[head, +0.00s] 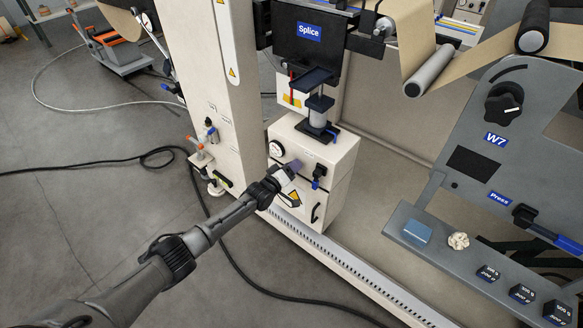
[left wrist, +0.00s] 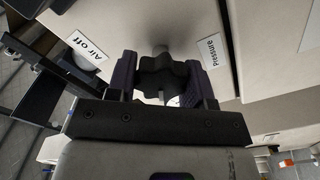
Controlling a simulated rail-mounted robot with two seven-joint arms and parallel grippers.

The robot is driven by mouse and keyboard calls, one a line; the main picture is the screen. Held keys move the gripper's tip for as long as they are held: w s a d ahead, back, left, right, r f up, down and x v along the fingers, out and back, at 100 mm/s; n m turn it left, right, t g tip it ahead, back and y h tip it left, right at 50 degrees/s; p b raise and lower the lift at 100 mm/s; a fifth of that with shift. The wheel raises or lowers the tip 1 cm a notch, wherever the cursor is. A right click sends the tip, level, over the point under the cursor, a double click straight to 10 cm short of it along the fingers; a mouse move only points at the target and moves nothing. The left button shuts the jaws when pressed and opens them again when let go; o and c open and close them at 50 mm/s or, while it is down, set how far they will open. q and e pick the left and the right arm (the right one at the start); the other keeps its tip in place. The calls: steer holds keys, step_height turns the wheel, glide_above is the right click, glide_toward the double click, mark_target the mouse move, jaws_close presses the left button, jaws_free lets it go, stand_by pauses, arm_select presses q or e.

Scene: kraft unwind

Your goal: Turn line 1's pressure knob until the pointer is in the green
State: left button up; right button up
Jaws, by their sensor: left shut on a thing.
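The pressure knob (left wrist: 165,75) is dark and lobed, on a cream panel beside a "Pressure" label (left wrist: 209,53) in the left wrist view. My left gripper (left wrist: 164,84) is shut on it, one finger on each side. In the head view my left gripper (head: 291,168) is at the front of the cream cabinet (head: 325,158) under the Splice unit and hides the knob. A round white gauge (head: 276,148) sits on that cabinet just up and left of the gripper. Its pointer and any green band are too small to read. My right gripper is not in view.
An "Air off" label (left wrist: 87,47) is left of the knob. A black and blue fitting (head: 318,174) is right of the gripper on the cabinet. A slotted rail (head: 345,262) runs below. The W7 panel (head: 490,150) and a shelf with weights stand at right.

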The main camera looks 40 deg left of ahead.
arm_select(q)
steer(key=o, duration=0.9)
steer(key=shift+s, duration=0.1)
steer(key=shift+s+r+p, duration=0.1)
steer(key=shift+s+p, duration=0.2)
steer(key=shift+p, duration=0.1)
steer(key=shift+s+a+p, duration=0.1)
steer(key=shift+s+p, duration=3.25)
steer(key=shift+s, duration=3.2)
